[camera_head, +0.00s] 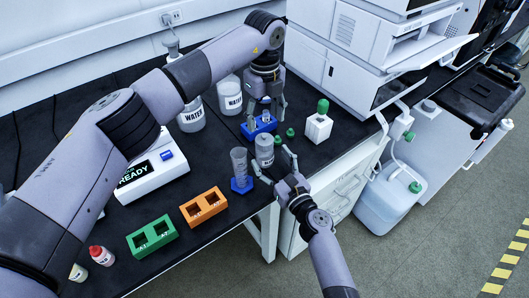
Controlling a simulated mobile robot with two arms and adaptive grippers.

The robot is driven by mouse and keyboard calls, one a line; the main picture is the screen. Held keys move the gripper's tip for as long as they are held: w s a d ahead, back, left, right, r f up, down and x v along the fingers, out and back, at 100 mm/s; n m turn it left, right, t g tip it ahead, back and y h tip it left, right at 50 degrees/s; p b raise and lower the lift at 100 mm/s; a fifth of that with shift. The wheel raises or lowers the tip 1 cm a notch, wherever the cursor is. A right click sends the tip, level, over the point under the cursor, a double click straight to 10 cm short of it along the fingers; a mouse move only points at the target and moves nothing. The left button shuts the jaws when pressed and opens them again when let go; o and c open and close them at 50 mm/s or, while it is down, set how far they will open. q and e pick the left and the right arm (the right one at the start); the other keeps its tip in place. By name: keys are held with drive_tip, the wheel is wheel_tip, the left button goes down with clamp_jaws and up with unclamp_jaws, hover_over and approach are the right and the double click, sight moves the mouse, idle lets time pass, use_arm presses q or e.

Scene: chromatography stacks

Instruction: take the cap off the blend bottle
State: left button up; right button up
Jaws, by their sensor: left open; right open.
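A grey bottle with a pale label (264,153), which looks like the blend bottle, stands upright near the front edge of the bench. Its print is too small to read, and I cannot tell its cap clearly. My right gripper (272,164) is open, with its fingers around or close beside this bottle; contact cannot be told. My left gripper (266,112) is open and points down just behind the bottle, over a blue holder (248,132). A small blue-topped item shows between its fingers, partly hidden.
Two loose green caps (281,142) lie right of the bottle, near a white bottle with a green cap (318,126). A cylinder in a blue base (240,170) stands left.

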sight(269, 157)
drive_tip(key=shift+x, duration=1.5)
